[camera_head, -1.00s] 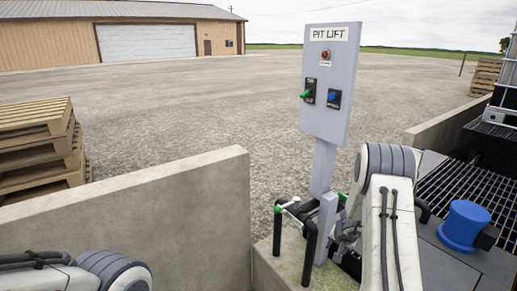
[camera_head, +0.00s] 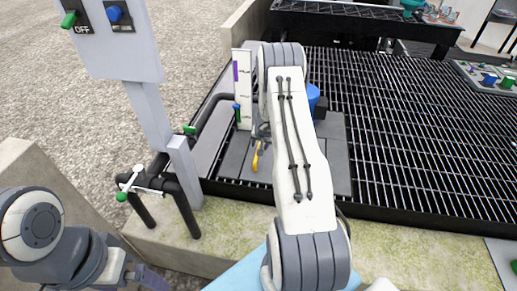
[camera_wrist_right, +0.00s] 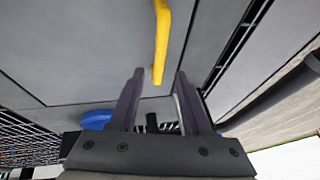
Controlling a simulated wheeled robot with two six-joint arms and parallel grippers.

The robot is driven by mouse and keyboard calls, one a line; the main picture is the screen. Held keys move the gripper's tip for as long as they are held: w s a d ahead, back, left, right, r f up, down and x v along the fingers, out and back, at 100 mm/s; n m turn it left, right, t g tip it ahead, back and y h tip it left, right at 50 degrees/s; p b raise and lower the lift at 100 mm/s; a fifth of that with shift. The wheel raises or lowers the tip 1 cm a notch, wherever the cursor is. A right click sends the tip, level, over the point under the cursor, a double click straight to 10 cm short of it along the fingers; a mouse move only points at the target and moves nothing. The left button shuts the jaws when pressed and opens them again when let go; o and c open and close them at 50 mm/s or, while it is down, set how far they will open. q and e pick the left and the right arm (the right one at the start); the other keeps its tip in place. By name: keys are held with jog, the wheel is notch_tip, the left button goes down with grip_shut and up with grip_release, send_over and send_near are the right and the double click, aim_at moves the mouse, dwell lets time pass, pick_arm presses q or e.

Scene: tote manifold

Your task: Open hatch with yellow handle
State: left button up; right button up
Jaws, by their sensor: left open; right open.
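The yellow handle (camera_head: 257,156) stands out on a grey hatch panel (camera_head: 236,155) in the head view, just left of my right forearm. In the right wrist view the yellow handle (camera_wrist_right: 161,40) lies ahead of my right gripper (camera_wrist_right: 158,88), its near end by the gap between the fingertips. The right gripper is open, with nothing held between its fingers. In the head view my right arm hides most of that gripper and part of the panels. My left gripper (camera_head: 150,277) is open at the lower left, cut by the frame edge, far from the handle.
A black pipe frame with a white-and-green valve (camera_head: 138,182) and a grey control post (camera_head: 150,115) stand left of the panels. A blue cap (camera_head: 314,97) is partly behind my right arm. Black grating (camera_head: 420,130) covers the right side.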

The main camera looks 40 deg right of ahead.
jog(key=p+x, duration=0.1)
jog(key=x, duration=0.2)
jog(key=shift+d+f, duration=0.1)
jog(key=shift+f, duration=0.05)
jog(key=shift+w+d+f+p, duration=0.1)
jog(key=shift+w+f+p, duration=0.1)
jog(key=shift+f+p, duration=0.35)
grip_shut()
jog(key=shift+s+f, duration=0.1)
dwell(0.9)
